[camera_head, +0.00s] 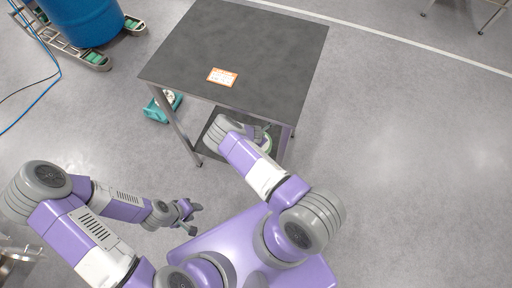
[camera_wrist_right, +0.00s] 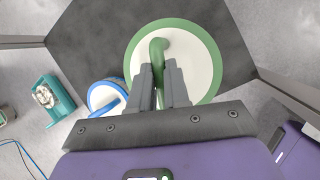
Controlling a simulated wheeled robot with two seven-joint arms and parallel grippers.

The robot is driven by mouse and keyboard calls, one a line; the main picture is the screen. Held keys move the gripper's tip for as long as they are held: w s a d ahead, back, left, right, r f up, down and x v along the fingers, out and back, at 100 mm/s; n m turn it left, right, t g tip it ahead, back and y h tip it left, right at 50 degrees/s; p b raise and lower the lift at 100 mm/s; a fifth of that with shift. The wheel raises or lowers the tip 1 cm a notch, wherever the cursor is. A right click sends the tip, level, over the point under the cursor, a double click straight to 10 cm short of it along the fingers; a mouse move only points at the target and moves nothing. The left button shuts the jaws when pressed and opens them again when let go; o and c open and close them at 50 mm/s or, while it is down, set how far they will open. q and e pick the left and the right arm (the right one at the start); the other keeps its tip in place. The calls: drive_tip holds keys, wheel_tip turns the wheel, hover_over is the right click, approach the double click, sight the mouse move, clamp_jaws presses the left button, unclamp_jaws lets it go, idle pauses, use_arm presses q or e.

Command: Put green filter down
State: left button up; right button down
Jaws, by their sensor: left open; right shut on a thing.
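The green filter (camera_wrist_right: 205,60) is a white disc with a green rim and a green bar handle. My right gripper (camera_wrist_right: 162,76) is shut on that handle in the right wrist view. The filter is over the dark lower shelf (camera_wrist_right: 85,30) of the table; I cannot tell whether it touches the shelf. In the head view only a bit of the green filter (camera_head: 267,145) shows beside my right wrist, under the tabletop edge. My left gripper (camera_head: 190,215) is open and empty, over the floor left of my base.
A blue-rimmed filter (camera_wrist_right: 105,95) sits close left of the green one. The table's dark top (camera_head: 245,50) carries an orange-bordered label (camera_head: 222,77) and overhangs the lower shelf. A teal box (camera_head: 158,112) stands by the left table leg. A blue barrel (camera_head: 85,20) is at upper left. Floor at right is clear.

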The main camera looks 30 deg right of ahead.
drive_tip(key=f, duration=0.1)
drive_tip(key=f+b, duration=0.1)
drive_tip(key=f, duration=0.2)
drive_tip(key=shift+s+f+b, duration=0.25)
drive_tip(key=shift+f+b, duration=0.05)
drive_tip(key=shift+b, duration=0.05)
wheel_tip(320, 180, down, 4)
drive_tip(key=shift+f+b, duration=0.1)
drive_tip(key=shift+b, duration=0.9)
drive_tip(key=shift+r, duration=0.2)
drive_tip(key=c, duration=1.1)
unclamp_jaws()
drive_tip(key=shift+f, duration=0.15)
drive_tip(key=p+v, duration=0.5)
drive_tip(key=v, duration=0.6)
drive_tip(key=shift+w, duration=0.1)
drive_tip(key=shift+s+a+r+p, duration=0.1)
drive_tip(key=shift+s+r+p, duration=0.05)
drive_tip(key=shift+r+p, duration=0.15)
drive_tip(key=shift+s+a+r+p, duration=0.15)
drive_tip(key=shift+r, duration=0.15)
